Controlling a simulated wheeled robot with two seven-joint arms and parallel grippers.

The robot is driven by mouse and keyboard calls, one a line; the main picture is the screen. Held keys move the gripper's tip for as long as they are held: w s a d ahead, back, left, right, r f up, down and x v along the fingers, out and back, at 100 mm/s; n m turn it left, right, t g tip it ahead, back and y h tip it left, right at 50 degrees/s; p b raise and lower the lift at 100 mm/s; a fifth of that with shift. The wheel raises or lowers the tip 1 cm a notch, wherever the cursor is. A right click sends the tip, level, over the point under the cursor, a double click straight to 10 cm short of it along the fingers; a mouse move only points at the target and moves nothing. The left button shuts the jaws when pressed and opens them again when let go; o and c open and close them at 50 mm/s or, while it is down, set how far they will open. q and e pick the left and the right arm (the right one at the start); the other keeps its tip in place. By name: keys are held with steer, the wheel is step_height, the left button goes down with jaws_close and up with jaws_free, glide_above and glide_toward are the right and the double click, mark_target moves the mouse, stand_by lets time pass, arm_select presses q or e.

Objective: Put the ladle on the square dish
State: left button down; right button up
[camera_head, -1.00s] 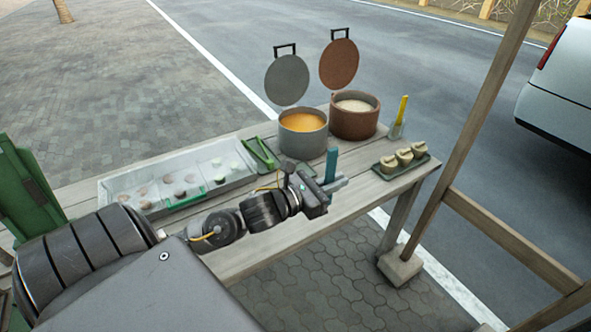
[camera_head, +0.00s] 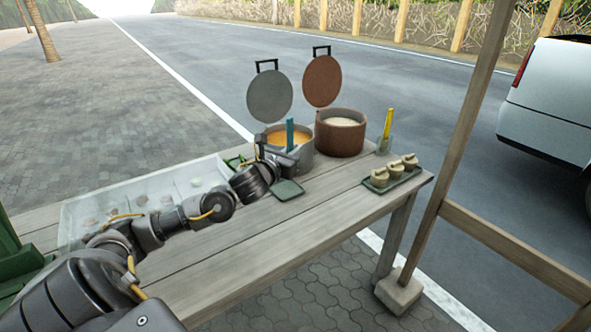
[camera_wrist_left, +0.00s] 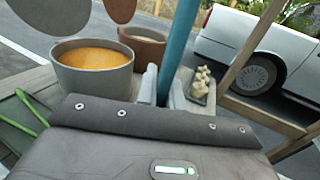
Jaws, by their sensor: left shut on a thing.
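The ladle shows as an upright teal handle (camera_head: 290,133), held in my left gripper (camera_head: 292,154). In the left wrist view the handle (camera_wrist_left: 180,42) stands between the two finger pads (camera_wrist_left: 163,92); the ladle's lower end is hidden. The gripper is at the front rim of the grey pot of orange soup (camera_head: 306,158); I cannot tell whether the ladle is over the pot or in front of it. The small dark green square dish (camera_head: 288,191) lies on the table just in front of the pot, below the gripper, and looks empty. My right gripper is not in view.
The brown pot (camera_head: 340,140) stands right of the grey one; both lids are raised behind. A green tray with buns (camera_head: 392,178) and a cup with a yellow-handled tool (camera_head: 385,143) are at right. A clear case (camera_head: 75,215) is at left. The front right tabletop is clear.

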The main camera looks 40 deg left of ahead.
arm_select(q)
steer(key=w+a+f, duration=0.3)
steer(key=w+f, duration=0.3)
steer(key=shift+w+a+f, duration=0.15)
steer(key=shift+a+f, duration=0.15)
steer(key=shift+f, duration=0.05)
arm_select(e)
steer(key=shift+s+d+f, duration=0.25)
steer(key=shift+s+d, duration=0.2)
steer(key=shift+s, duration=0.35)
